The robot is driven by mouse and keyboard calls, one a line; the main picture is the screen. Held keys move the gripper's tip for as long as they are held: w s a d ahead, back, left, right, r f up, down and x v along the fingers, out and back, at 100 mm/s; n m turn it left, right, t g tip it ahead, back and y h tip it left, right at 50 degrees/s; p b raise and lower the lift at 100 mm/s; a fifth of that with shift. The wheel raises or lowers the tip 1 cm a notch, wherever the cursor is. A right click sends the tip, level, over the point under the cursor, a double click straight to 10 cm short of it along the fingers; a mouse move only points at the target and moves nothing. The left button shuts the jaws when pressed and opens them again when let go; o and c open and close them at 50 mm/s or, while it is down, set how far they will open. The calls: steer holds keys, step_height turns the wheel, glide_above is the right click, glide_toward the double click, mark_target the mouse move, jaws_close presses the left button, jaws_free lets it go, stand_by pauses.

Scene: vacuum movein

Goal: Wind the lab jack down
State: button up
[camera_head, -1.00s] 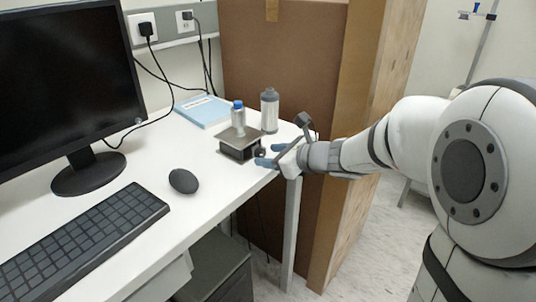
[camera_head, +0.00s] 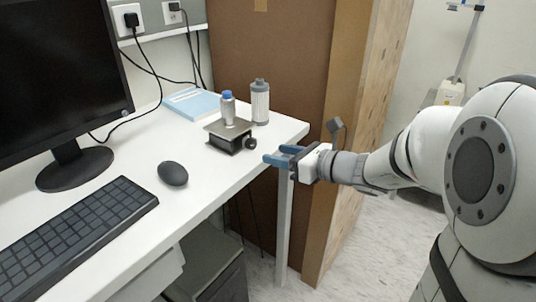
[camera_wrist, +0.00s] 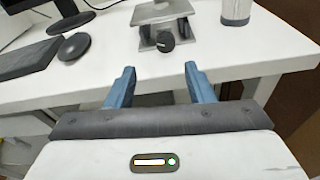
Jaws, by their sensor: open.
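The lab jack (camera_head: 228,135) stands on the white desk near its right end, with a flat grey top plate and a dark body. Its round black knob (camera_head: 251,144) faces my gripper. A small clear bottle with a blue cap (camera_head: 228,108) stands on the top plate. My gripper (camera_head: 274,155) is open and empty at the desk's front edge, short of the knob and apart from it. In the wrist view the knob (camera_wrist: 165,42) lies ahead, beyond and between the two blue fingers (camera_wrist: 158,80), and the jack's top plate (camera_wrist: 160,12) shows above it.
A grey-white cylindrical container (camera_head: 260,102) stands just behind the jack. A light blue book (camera_head: 192,104) lies at the back. The mouse (camera_head: 173,173), keyboard (camera_head: 75,235) and monitor (camera_head: 60,80) are to the left. A tall brown panel (camera_head: 275,60) stands behind the desk.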

mark_target(254, 145)
steer(key=w+a, duration=0.1)
steer(key=w+a+m+t+y+b, duration=0.1)
steer(key=w+a, duration=0.1)
steer(key=w+a+f+m, duration=0.1)
steer(key=shift+w+a+f+y+b, duration=0.1)
steer(key=shift+w+a+y+b, duration=0.2)
steer(key=shift+w+a+b, duration=0.1)
steer(key=shift+c, duration=0.4)
steer(key=c, duration=0.9)
